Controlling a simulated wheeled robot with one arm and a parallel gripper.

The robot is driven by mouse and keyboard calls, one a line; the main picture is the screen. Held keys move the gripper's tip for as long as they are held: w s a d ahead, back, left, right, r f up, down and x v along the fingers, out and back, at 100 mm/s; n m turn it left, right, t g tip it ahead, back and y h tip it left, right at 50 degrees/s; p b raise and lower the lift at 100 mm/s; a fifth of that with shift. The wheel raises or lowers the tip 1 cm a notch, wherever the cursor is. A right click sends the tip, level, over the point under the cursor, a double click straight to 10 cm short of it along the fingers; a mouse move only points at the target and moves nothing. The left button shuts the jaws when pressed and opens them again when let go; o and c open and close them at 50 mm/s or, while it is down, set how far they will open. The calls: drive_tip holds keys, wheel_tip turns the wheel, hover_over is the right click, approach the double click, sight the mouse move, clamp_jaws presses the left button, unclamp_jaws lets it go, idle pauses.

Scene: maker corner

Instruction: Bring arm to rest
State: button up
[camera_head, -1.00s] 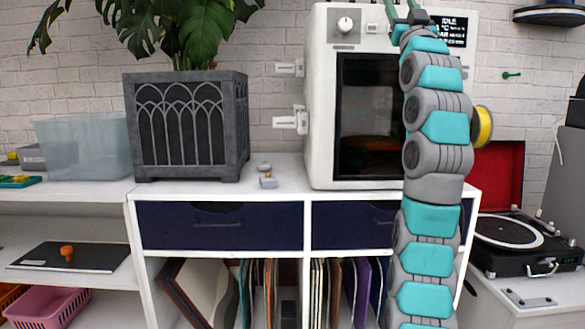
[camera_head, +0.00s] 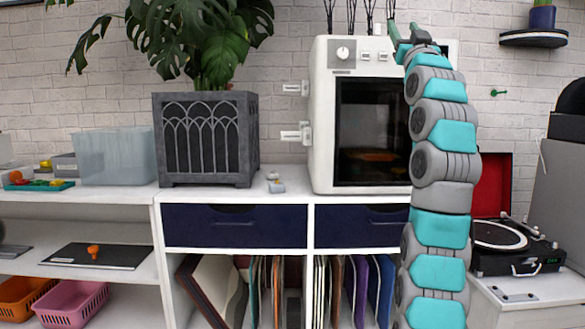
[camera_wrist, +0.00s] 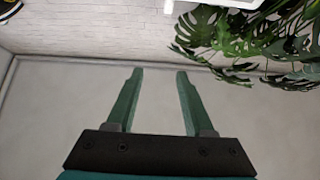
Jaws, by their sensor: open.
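My gripper (camera_wrist: 158,75) shows in the wrist view with its two green fingers apart and nothing between them. Behind the fingers are a pale plain surface and part of a white brick wall. In the head view my arm rises on the right, in front of the white machine with a dark window (camera_head: 372,130). My gripper (camera_head: 402,40) is at the arm's top end, near the machine's upper front; its fingertips are small there.
A leafy plant in a grey planter (camera_head: 207,138) stands left of the machine on the white cabinet. A clear bin (camera_head: 115,156) is further left. A record player (camera_head: 515,245) is at the right, beside my arm. Green leaves (camera_wrist: 235,40) show at the wrist view's upper right.

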drive_tip(key=w+a+f+g, duration=0.2)
drive_tip(key=w+f+g, duration=0.5)
drive_tip(key=w+f, duration=0.2)
drive_tip(key=s+a+f+g+y+p, duration=0.1)
drive_tip(key=s+a+f+g, duration=0.25)
drive_tip(key=f, duration=0.65)
drive_tip(key=s+a+f+g+y+p, duration=0.1)
drive_tip(key=s+a+f+g, duration=0.3)
drive_tip(key=f, duration=0.6)
drive_tip(key=s+a+f+g, duration=0.2)
drive_tip(key=s+f+g, duration=0.5)
drive_tip(key=s+f, duration=1.4)
drive_tip(key=s+f+g, duration=0.2)
drive_tip(key=s+f, duration=0.3)
drive_tip(key=s, duration=0.5)
drive_tip(key=s+d+f+g+h+p, duration=0.1)
drive_tip(key=s+f, duration=0.4)
drive_tip(key=s, duration=0.6)
drive_tip(key=s+f+g, duration=0.3)
drive_tip(key=s+f, duration=0.2)
drive_tip(key=s, duration=0.6)
drive_tip(key=shift+d+h, duration=0.25)
drive_tip(key=shift+h, duration=0.05)
drive_tip(key=shift+o, duration=0.4)
